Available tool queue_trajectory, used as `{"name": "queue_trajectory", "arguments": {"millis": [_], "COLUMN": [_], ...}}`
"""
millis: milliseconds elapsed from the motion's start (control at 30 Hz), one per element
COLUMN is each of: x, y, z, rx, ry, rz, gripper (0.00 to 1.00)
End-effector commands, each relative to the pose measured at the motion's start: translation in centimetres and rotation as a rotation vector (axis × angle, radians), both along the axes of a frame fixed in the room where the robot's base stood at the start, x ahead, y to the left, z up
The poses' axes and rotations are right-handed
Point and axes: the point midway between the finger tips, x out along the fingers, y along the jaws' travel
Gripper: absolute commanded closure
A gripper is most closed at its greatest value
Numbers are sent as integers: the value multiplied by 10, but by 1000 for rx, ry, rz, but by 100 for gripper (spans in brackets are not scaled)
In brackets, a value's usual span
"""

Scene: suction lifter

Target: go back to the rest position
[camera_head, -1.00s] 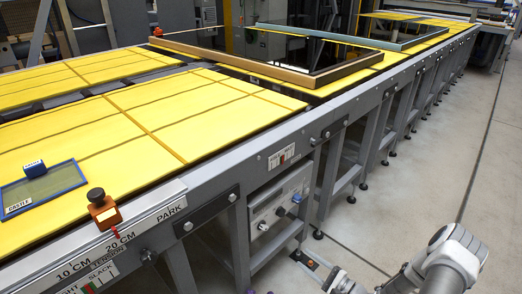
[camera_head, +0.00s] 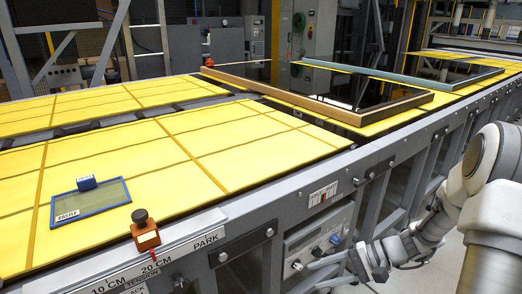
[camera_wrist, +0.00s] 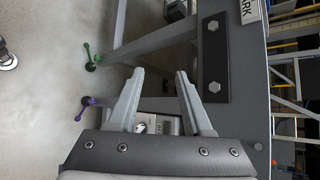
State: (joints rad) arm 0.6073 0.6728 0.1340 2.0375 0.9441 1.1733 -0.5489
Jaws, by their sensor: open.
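My gripper (camera_wrist: 160,92) is open in the wrist view, its two grey fingers apart with nothing between them. Beyond the fingers are the table's grey frame and a pale box front, partly hidden by the gripper. In the head view my arm comes in from the right, and my gripper (camera_head: 345,267) hangs low at the side of the table, in front of the control box (camera_head: 318,245). The fingers are small there and point left.
In the wrist view, bare floor (camera_wrist: 45,100) lies left of the table legs.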

Motion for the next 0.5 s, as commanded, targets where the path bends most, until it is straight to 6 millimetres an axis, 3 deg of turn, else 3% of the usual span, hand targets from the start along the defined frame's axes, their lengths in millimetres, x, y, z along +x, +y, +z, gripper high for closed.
{"name": "queue_trajectory", "arguments": {"millis": [200,500], "x": [-30,-76], "y": [18,30], "z": [47,97], "rx": [-205,-482], "ry": [-29,-101], "rz": [143,272], "gripper": [50,50]}}
